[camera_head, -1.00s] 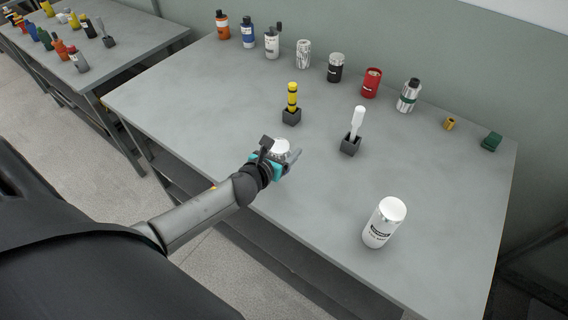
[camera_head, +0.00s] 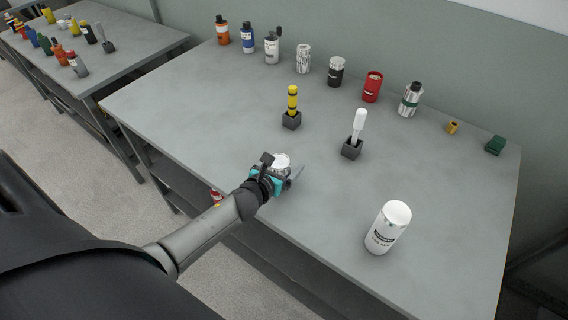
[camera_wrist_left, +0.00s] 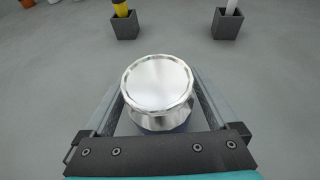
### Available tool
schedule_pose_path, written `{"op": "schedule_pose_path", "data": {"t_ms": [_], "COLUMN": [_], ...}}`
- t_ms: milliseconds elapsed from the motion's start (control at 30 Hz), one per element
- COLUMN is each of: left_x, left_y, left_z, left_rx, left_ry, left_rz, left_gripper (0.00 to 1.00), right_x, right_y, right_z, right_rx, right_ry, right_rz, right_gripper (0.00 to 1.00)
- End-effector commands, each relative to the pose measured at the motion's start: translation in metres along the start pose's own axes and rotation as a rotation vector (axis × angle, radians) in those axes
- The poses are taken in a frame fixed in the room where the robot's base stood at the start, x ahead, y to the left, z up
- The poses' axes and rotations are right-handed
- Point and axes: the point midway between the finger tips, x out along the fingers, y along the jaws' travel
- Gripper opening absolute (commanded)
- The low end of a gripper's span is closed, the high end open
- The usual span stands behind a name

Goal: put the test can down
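The test can (camera_head: 281,160) has a bright metal lid and sits between the fingers of my left gripper (camera_head: 281,170). In the left wrist view the can (camera_wrist_left: 157,85) fills the space between the two fingers, its round lid facing the camera. My left gripper is shut on it, near the front edge of the table (camera_head: 220,110). The underside of the can is hidden, so I cannot tell whether it touches the table. My right gripper is not in view.
A large white can (camera_head: 388,228) stands at the front right. A yellow tool (camera_head: 292,97) and a white-handled tool (camera_head: 358,125) stand in dark holders behind the gripper. Several cans and bottles line the back, including a red can (camera_head: 372,87). The tabletop between is clear.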

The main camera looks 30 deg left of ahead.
Motion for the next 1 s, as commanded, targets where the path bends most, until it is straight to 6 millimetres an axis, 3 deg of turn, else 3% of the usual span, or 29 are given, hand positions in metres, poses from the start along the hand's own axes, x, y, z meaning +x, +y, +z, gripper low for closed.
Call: {"op": "schedule_pose_path", "data": {"t_ms": [433, 1000], "left_x": [-0.005, -0.096], "left_y": [0.000, 0.000], "left_z": [0.004, 0.004], "left_rx": [-0.001, -0.001], "left_ry": [0.001, 0.002], "left_rz": [-0.001, -0.001], "left_gripper": [1.00, 1.00], "right_x": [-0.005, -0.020], "right_y": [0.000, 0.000], "right_z": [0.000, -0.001], "right_rx": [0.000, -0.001], "right_ry": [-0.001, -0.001], "right_rz": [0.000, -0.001], "right_gripper": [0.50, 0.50]}}
